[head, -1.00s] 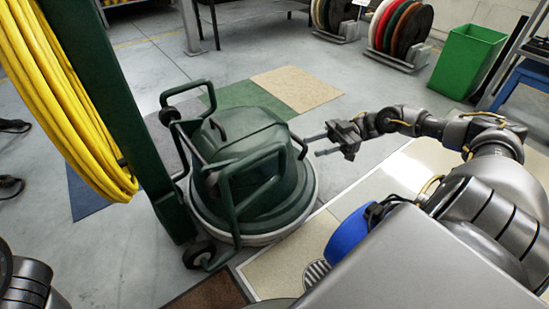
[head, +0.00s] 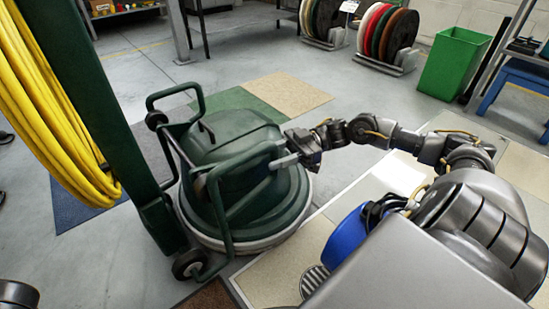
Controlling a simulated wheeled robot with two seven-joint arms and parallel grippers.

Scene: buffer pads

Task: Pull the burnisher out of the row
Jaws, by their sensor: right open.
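The burnisher (head: 243,145) is a dark green floor machine with a round body, a pale lower rim, a tubular frame and small black wheels. It stands in the middle of the head view, with a tall green post and a coiled yellow cable (head: 48,110) at its left. My right gripper (head: 282,160) is open at the right side of the burnisher, by the tubular frame. One finger shows against the frame tube; I cannot tell whether the tube lies between the fingers or whether they touch. My left gripper is out of view.
A blue round object (head: 345,236) is at the lower middle right. Racks of coloured pads (head: 385,38) and a green bin (head: 453,62) stand at the back right. Coloured floor mats (head: 290,92) lie behind the burnisher. Grey floor is open at the back left.

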